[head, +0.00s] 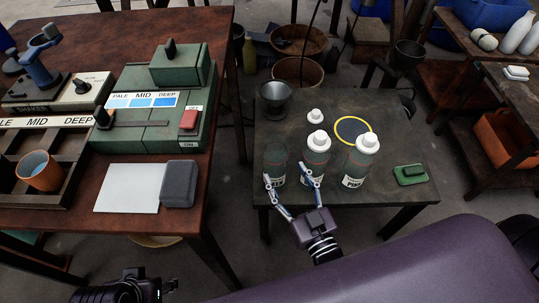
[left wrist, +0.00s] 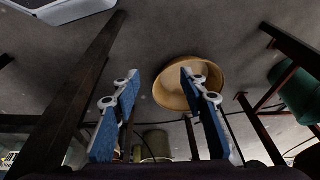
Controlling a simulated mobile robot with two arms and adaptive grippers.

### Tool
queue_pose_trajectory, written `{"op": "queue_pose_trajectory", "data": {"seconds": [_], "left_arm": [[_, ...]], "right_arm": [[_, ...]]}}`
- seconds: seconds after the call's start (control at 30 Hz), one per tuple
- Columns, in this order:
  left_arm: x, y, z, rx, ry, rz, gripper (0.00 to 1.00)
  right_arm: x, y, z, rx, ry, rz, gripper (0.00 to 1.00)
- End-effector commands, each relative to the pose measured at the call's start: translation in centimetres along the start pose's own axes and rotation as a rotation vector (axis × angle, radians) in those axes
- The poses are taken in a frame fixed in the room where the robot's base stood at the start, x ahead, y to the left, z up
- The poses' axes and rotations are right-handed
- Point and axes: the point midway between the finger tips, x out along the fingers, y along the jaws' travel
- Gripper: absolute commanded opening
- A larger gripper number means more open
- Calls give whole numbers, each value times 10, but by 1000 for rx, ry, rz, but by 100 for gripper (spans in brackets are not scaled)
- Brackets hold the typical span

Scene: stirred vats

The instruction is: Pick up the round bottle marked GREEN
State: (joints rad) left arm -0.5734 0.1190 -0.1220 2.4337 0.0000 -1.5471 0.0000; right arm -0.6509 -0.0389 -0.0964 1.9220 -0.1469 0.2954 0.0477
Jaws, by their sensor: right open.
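Three round bottles stand upright in a row on the small dark table (head: 385,192). The left bottle (head: 275,157) is dark green and has no white cap on it. The middle bottle (head: 316,158) and the right bottle (head: 357,164) have white caps. Their labels are too small to read surely, so I cannot tell which says GREEN. My right gripper (head: 287,176) is open, its fingers on either side of the left bottle's lower part; contact cannot be told. My left gripper (left wrist: 160,74) is open and empty in the left wrist view, above the floor.
A loose white cap (head: 316,116), a yellow ring (head: 352,129), a dark cup (head: 276,98) and a green block (head: 410,174) share the small table. A larger brown table (head: 190,222) with a green box (head: 150,128) stands left. A tan bowl (left wrist: 172,88) is on the floor.

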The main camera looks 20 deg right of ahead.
Motion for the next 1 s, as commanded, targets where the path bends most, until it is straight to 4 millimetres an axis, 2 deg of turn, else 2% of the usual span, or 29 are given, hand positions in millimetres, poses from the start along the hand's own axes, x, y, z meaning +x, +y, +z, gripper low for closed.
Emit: {"op": "queue_pose_trajectory", "data": {"seconds": [0.2,0.57,0.87,1.0], "left_arm": [[-10,0,0,-1,7,-1,40],[-1,0,3,-1,7,-1,40],[-1,0,3,-1,7,-1,40],[-1,0,3,-1,7,-1,40]], "right_arm": [[24,-1,-1,0,3,0,60],[70,-4,-4,1,2,-1,60],[74,-4,-4,1,-1,-1,60],[74,-3,-4,1,-1,-1,45]]}}
